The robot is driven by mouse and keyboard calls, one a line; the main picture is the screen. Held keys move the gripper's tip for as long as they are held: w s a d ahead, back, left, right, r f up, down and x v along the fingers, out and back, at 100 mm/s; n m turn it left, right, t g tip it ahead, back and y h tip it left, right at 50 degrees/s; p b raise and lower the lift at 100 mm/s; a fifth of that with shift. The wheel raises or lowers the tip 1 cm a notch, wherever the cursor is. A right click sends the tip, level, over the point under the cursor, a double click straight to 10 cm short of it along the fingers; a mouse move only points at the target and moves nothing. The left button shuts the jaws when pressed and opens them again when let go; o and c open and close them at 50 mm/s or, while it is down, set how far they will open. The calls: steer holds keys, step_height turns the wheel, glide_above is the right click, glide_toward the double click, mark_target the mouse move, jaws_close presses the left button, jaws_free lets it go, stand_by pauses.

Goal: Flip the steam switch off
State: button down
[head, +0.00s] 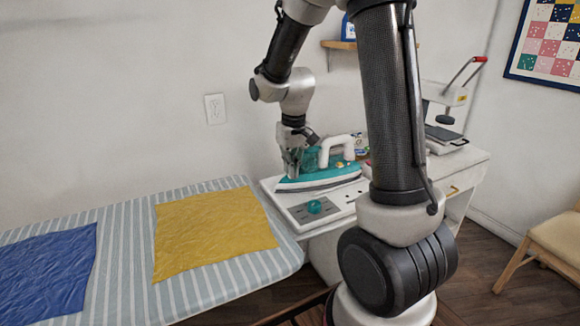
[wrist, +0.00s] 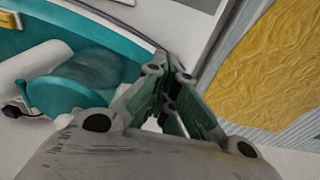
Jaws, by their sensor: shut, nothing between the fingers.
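The teal and white steam iron (head: 318,181) rests on a white station (head: 290,212) beside the ironing board. In the wrist view the iron's teal body (wrist: 75,70) fills the left side. My gripper (head: 292,172) points down at the iron's left end, close to it. In the wrist view my gripper (wrist: 168,75) has its fingers together and holds nothing; I cannot tell if they touch the iron. A grey panel with a teal knob (head: 314,206) is on the station's front. Small dark marks sit right of it. I cannot make out which part is the steam switch.
A striped ironing board (head: 125,235) with a yellow cloth (head: 212,230) and a blue cloth (head: 48,272) extends left. A heat press (head: 445,135) stands at the back right. A wooden chair (head: 555,235) is at far right. My arm hides part of the table.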

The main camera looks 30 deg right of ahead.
steer(key=shift+s+f, duration=0.1)
steer(key=shift+s, duration=0.1)
steer(key=shift+w+r, duration=0.1)
steer(key=shift+r, duration=0.2)
step_height(320, 180, up, 14)
steer(key=s, duration=0.1)
steer(key=shift+f, duration=0.25)
steer(key=s+r+t, duration=0.1)
steer(key=s+t, duration=0.2)
steer(key=s, duration=1.9)
steer(key=shift+s+d+t, duration=0.2)
steer(key=shift+d+t, duration=0.1)
steer(key=shift+r, duration=0.1)
